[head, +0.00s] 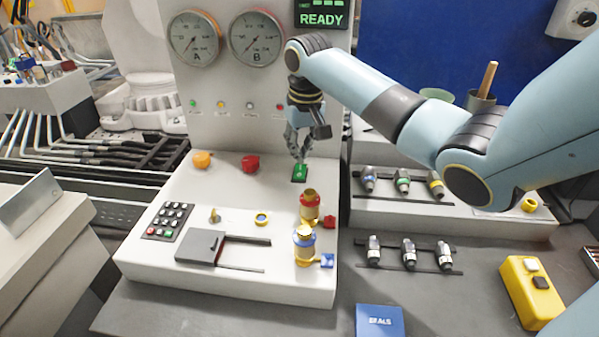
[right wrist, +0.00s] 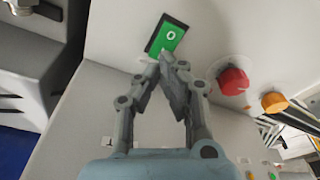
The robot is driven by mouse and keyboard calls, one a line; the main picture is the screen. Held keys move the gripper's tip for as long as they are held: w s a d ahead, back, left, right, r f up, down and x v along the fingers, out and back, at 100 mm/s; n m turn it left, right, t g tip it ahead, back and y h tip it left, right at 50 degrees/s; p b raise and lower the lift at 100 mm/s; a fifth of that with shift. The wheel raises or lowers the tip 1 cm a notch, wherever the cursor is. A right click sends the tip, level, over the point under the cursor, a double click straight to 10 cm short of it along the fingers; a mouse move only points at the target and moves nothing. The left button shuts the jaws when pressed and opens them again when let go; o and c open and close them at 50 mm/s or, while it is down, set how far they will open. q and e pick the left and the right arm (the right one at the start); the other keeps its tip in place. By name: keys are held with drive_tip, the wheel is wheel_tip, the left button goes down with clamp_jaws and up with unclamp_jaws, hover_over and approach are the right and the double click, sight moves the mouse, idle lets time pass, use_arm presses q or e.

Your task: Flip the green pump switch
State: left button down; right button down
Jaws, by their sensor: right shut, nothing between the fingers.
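The green pump switch (head: 299,173) is a green rocker in a black frame on the sloped panel of the console. In the right wrist view the switch (right wrist: 167,37) shows a white "0" mark. My right gripper (head: 301,158) is shut and empty, its fingertips right at the switch in the head view. In the right wrist view the gripper (right wrist: 168,58) has its fingertips together at the lower edge of the switch; I cannot tell whether they touch it. My left gripper is not in view.
A red knob (head: 250,163) and an orange knob (head: 202,159) sit left of the switch. A red-collared brass valve (head: 310,207) and a blue-collared one (head: 304,245) stand in front. The upright panel has gauges and a lit "READY" display (head: 321,18).

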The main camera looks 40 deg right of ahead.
sight(301, 166)
drive_tip(key=shift+f+b, duration=0.45)
drive_tip(key=shift+f, duration=0.85)
idle(1.0)
drive_tip(key=shift+a, duration=0.1)
wheel_tip(301, 166, up, 7)
drive_tip(key=p, duration=0.9)
drive_tip(key=shift+r, duration=0.1)
idle(0.4)
